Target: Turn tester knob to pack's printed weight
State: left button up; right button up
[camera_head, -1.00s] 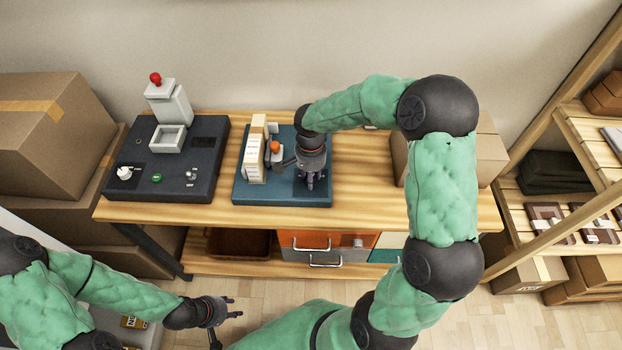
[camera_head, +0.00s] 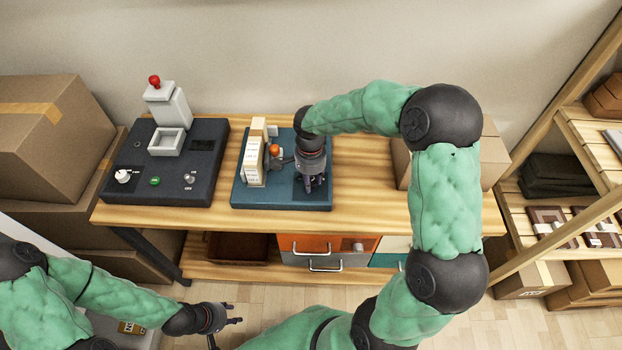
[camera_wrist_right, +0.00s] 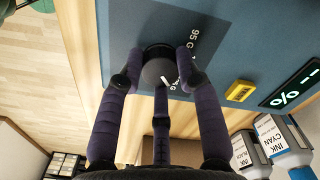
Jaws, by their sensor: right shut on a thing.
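My right gripper (camera_wrist_right: 160,75) has its dark fingers closed around the round black tester knob (camera_wrist_right: 158,66), which shows a white pointer mark. The knob sits on the blue tester (camera_wrist_right: 225,50). White print beside it reads "95 G"; a second label ending in G is partly hidden by a finger. In the head view my right gripper (camera_head: 311,184) is at the right front of the blue tester (camera_head: 248,194) and hides the knob. My left gripper (camera_head: 222,322) is empty and open, low and away from the bench. I cannot make out a pack with a readable weight.
The tester has a yellow button (camera_wrist_right: 240,90) and a dark display (camera_wrist_right: 294,86) showing "% --". Ink bottles (camera_wrist_right: 282,140) stand beyond it. A dark machine (camera_head: 165,185) stands left on the wooden bench (camera_head: 375,180). A cardboard box (camera_head: 492,155) is at right.

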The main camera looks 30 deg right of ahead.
jog(key=o, duration=1)
jog(key=shift+s+a+f, duration=0.25)
jog(key=shift+f, duration=0.05)
jog(key=shift+o, duration=0.7)
jog(key=shift+w+r, duration=0.1)
jog(key=shift+r, duration=0.1)
jog(key=shift+w, duration=0.1)
jog(key=shift+d+r, duration=0.1)
jog(key=shift+r, duration=0.45)
notch_tip(320, 180, up, 11)
jog(key=shift+f, duration=0.1)
